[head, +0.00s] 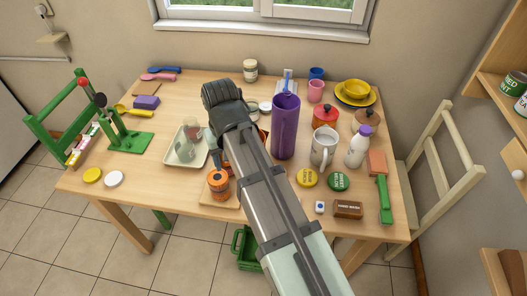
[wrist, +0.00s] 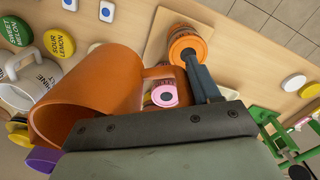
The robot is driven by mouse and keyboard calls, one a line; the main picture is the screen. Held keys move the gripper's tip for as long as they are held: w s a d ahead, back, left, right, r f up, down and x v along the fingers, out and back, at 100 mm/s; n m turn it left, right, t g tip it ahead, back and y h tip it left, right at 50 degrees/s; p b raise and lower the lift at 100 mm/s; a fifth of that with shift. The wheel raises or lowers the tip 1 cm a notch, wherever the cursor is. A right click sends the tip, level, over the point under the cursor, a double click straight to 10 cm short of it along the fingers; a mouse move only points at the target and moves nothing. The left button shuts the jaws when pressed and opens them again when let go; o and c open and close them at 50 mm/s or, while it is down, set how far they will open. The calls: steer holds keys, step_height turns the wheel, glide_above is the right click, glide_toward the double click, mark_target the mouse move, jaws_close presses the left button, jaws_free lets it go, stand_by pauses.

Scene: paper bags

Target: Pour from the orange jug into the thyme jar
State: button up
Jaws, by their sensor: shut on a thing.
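The orange jug (wrist: 95,90) fills the left of the wrist view, its open mouth towards the lower left. My gripper (wrist: 198,80) is shut on the jug's handle, at the jug's right side. In the head view my arm hides the jug almost wholly, and its tilt and contents cannot be told. No label reading thyme is legible. An orange-topped jar (head: 218,180) stands on a wooden board left of my arm; it also shows in the wrist view (wrist: 187,45) beyond the gripper. A pink-ringed round thing (wrist: 165,95) shows below the handle.
A tall purple vase (head: 285,127) stands right of my arm, with a white mug (head: 323,152) and a white bottle (head: 358,148) beyond. A pale tray (head: 178,158) with a jar lies to the left. The table's front left is mostly clear.

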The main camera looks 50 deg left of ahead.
steer(key=s+a+m, duration=0.1)
steer(key=s+a, duration=0.9)
steer(key=s, duration=0.3)
steer(key=shift+a+f, duration=0.25)
steer(key=shift+a, duration=0.15)
steer(key=shift+s, duration=0.1)
steer(key=w+d+m, duration=0.2)
steer(key=w+d, duration=0.8)
steer(key=w, duration=0.4)
steer(key=w+d+r+m, duration=0.1)
steer(key=w+d+m, duration=0.1)
steer(key=w+d, duration=0.9)
steer(key=w+d+r+m, duration=0.1)
steer(key=w+d+m, duration=0.1)
steer(key=w+d, duration=0.9)
steer(key=w, duration=0.8)
steer(key=shift+r, duration=0.2)
